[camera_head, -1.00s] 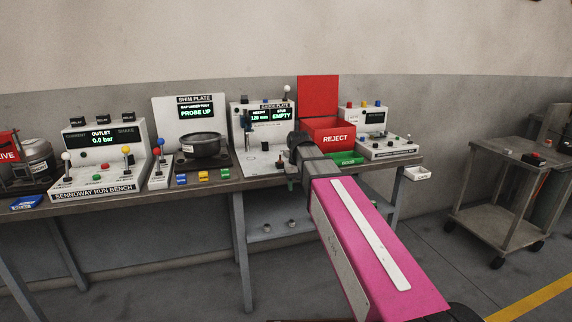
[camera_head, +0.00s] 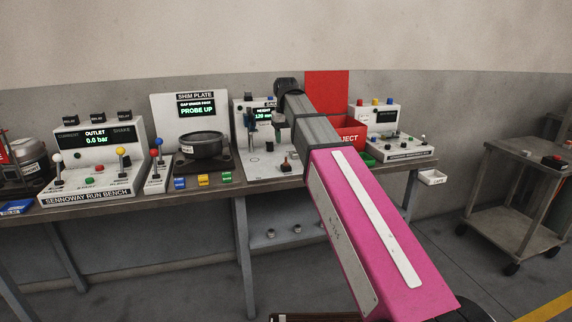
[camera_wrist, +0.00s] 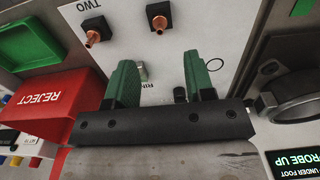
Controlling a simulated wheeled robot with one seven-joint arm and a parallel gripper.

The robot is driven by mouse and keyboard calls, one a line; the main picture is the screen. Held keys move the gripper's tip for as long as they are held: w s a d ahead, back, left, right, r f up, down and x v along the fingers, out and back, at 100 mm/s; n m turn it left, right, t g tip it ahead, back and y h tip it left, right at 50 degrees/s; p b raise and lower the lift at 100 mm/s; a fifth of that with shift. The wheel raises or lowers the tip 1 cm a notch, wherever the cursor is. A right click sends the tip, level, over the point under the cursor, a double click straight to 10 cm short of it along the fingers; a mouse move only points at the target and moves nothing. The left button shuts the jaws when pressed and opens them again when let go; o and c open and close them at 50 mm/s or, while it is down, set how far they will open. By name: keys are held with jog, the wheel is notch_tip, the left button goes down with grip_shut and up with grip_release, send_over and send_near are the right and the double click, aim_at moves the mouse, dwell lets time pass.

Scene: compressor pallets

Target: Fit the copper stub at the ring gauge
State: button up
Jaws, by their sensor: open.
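Two copper stubs show in the wrist view, one (camera_wrist: 93,38) by the word TWO and another (camera_wrist: 159,22) beside it, each on a small dark block on the white plate (camera_wrist: 185,18). My gripper (camera_wrist: 160,62) is open, with its two green fingers apart and nothing held between them. A small metal cylinder (camera_wrist: 143,72) shows between the fingers, near a partly hidden label starting RIN; I cannot tell if it is the ring gauge. In the head view a dark block with a reddish top (camera_head: 286,163) stands on the plate, and my arm hides part of the station.
The red REJECT bin (camera_wrist: 50,105) is close beside my gripper; a green tray (camera_wrist: 22,38) lies beyond it. The shim plate stand with its dark pot (camera_head: 202,145) is left of the gauge station. A height display (camera_head: 263,115) is partly covered.

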aim_at(286, 158)
dwell(0.3)
jog(key=shift+f, duration=4.55)
grip_shut()
jog(key=shift+r, duration=0.25)
jog(key=shift+r, duration=2.8)
